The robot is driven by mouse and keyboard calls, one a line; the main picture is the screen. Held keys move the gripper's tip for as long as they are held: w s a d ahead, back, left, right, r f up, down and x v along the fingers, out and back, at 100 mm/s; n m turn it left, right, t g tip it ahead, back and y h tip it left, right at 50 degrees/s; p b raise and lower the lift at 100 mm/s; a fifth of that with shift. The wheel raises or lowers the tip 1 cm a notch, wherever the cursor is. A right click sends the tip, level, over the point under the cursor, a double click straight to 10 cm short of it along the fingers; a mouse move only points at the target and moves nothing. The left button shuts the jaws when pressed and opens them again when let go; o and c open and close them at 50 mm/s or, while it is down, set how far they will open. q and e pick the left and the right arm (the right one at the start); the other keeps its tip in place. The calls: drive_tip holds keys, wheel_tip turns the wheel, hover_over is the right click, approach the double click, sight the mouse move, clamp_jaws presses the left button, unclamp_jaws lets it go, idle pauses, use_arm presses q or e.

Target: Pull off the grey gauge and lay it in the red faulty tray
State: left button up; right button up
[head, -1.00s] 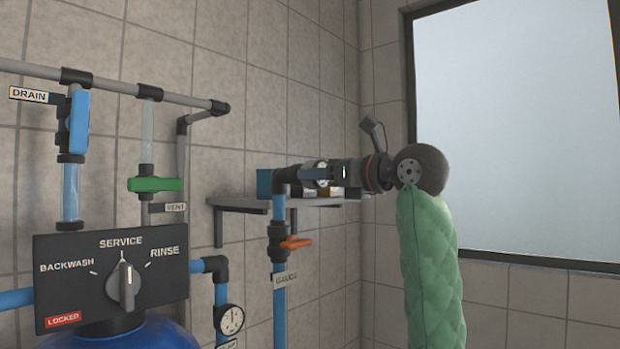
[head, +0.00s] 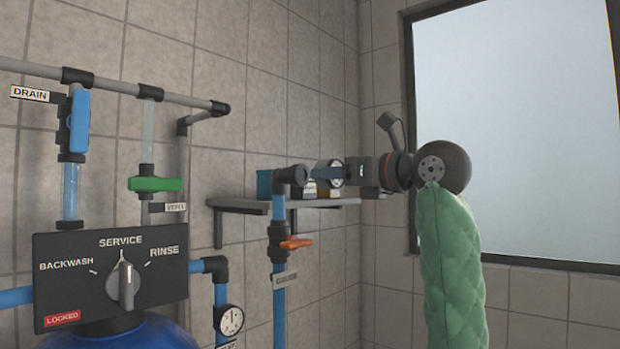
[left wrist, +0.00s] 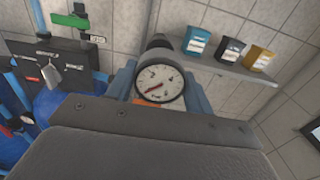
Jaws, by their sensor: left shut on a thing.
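The grey gauge (head: 336,172), with a round white dial, is held between the blue fingers of my left gripper (head: 326,176), which is shut on it. Its dial faces the left wrist camera (left wrist: 160,83), with a finger on each side. In the head view the gauge is to the right of the dark elbow (head: 292,175) on top of the blue pipe, and a gap shows between them. The back of the gauge is hidden. The red faulty tray is not in view. My right gripper is not in view.
A grey wall shelf (head: 240,204) behind the gauge carries several small containers, including a teal one (left wrist: 196,42). An orange valve handle (head: 296,243) sits on the pipe below. The control panel (head: 75,268) and a second gauge (head: 231,320) are at left.

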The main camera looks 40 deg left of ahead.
use_arm(q)
drive_tip(key=shift+d, duration=0.6)
drive_tip(key=shift+s, duration=0.1)
idle(0.4)
